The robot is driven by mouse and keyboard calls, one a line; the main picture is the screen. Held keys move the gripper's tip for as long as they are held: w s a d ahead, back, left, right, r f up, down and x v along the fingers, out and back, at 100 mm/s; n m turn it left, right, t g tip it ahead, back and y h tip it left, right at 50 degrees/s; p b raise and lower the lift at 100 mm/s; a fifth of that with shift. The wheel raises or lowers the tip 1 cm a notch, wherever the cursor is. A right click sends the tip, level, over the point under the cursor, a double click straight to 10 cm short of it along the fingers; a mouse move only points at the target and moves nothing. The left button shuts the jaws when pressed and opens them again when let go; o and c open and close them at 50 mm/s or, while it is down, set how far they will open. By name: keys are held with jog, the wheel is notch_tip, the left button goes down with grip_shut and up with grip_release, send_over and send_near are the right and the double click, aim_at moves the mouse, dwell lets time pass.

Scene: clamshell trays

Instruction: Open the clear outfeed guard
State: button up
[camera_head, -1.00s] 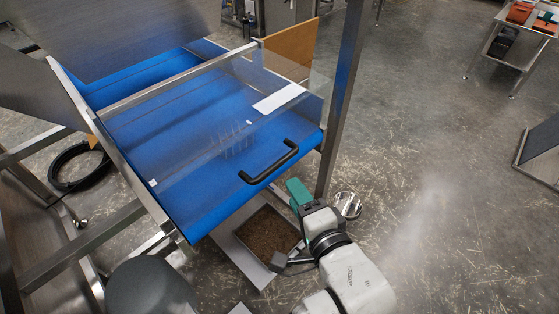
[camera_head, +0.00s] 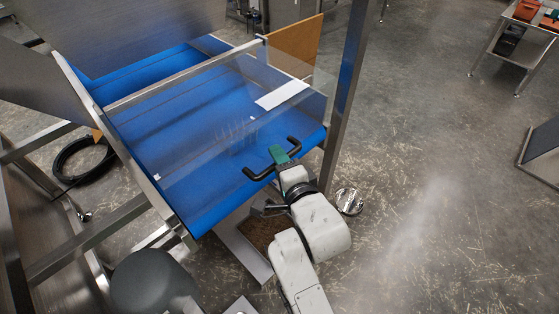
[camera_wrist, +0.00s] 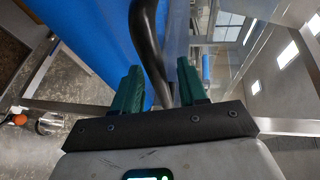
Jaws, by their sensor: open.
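The clear outfeed guard (camera_head: 205,98) is a transparent panel lying down over the blue conveyor belt (camera_head: 190,195). Its black bar handle (camera_head: 258,173) is near the front edge of the panel. My gripper (camera_head: 279,154) is at the middle of the handle and hides part of it. In the wrist view the green fingers of my gripper (camera_wrist: 158,85) stand apart, with the black handle (camera_wrist: 150,45) running up between and beyond them. A gap shows between the handle and the right finger; contact with the left finger is unclear.
A steel post (camera_head: 345,95) stands close to the right of the guard. A tray of brown material (camera_head: 262,230) lies on the floor below the belt end. A round metal container (camera_head: 349,201) stands beside my arm.

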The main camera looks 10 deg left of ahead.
grip_shut()
dwell(0.3)
dwell(0.3)
